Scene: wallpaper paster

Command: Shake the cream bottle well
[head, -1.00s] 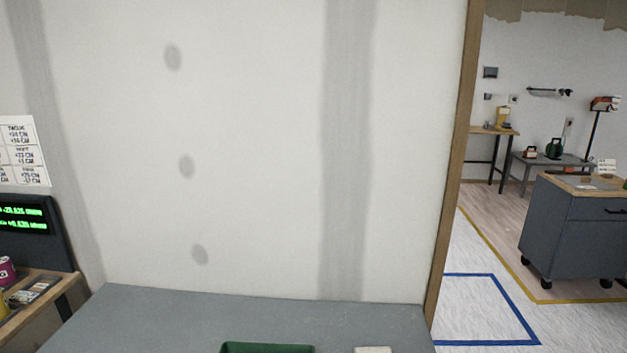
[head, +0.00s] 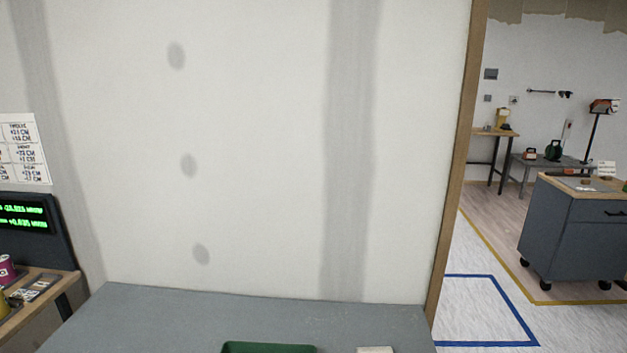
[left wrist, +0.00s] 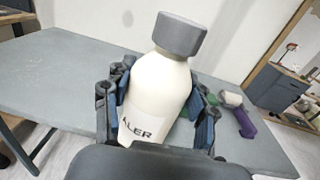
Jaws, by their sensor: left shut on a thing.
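A cream-white bottle (left wrist: 157,92) with a grey cap and a label whose visible letters read "ALER" shows in the left wrist view. My left gripper (left wrist: 160,105) is shut on it, with a dark finger on each side of its body. The bottle is tilted a little in that view, cap at the top, and appears above the grey table (left wrist: 60,75). Its lower part is hidden behind the gripper's palm. Neither gripper nor the bottle shows in the head view.
In the head view, the grey table (head: 250,312) stands against a white wall, with a green tray (head: 268,348) at its front edge. A purple-handled tool (left wrist: 240,115) lies on the table. A shelf (head: 35,300) stands left; a grey cabinet (head: 570,235) stands right.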

